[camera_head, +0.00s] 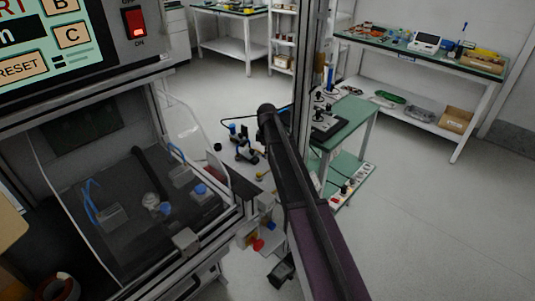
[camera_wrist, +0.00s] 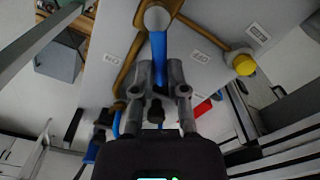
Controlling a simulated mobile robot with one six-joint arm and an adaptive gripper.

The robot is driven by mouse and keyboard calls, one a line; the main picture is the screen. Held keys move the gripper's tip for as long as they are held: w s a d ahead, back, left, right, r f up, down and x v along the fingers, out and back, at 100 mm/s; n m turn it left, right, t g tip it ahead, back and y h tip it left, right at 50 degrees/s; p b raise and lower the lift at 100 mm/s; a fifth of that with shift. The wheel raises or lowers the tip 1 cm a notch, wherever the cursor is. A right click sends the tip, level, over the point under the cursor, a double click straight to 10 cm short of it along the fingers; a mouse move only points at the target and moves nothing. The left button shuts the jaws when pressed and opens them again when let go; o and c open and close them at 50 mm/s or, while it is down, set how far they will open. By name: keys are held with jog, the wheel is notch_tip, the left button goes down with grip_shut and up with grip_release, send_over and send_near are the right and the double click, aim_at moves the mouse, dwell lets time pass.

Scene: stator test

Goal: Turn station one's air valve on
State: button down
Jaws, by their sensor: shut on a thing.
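In the wrist view, a blue lever handle (camera_wrist: 159,45) hangs straight down in the picture from a round grey pivot (camera_wrist: 157,18) on a brass-coloured pipe. My gripper (camera_wrist: 160,80) is shut on this blue handle, one grey finger on each side. The handle's lower end is hidden between the fingers. In the head view I cannot make out the gripper or the handle clearly.
A yellow knob (camera_wrist: 243,65) and a red handle (camera_wrist: 203,108) are close by on the right in the wrist view. In the head view, a test station (camera_head: 150,215) stands at the left, and a green-topped table (camera_head: 350,118) is right of the metal post. The floor at right is clear.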

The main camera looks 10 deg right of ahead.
jog(key=shift+w+d+m, duration=0.2)
jog(key=shift+w+m, duration=0.15)
jog(key=shift+m, duration=0.55)
jog(key=shift+w+d+m, duration=0.15)
jog(key=shift+w+m, duration=0.15)
jog(key=shift+m, duration=0.6)
jog(key=shift+w+d+m, duration=0.2)
jog(key=shift+m, duration=0.55)
jog(key=shift+w+d+m, duration=0.15)
jog(key=shift+d+m, duration=0.05)
jog(key=shift+m, duration=0.55)
jog(key=c, duration=0.7)
grip_release()
jog(key=shift+s+a+n, duration=0.1)
jog(key=shift+n, duration=0.2)
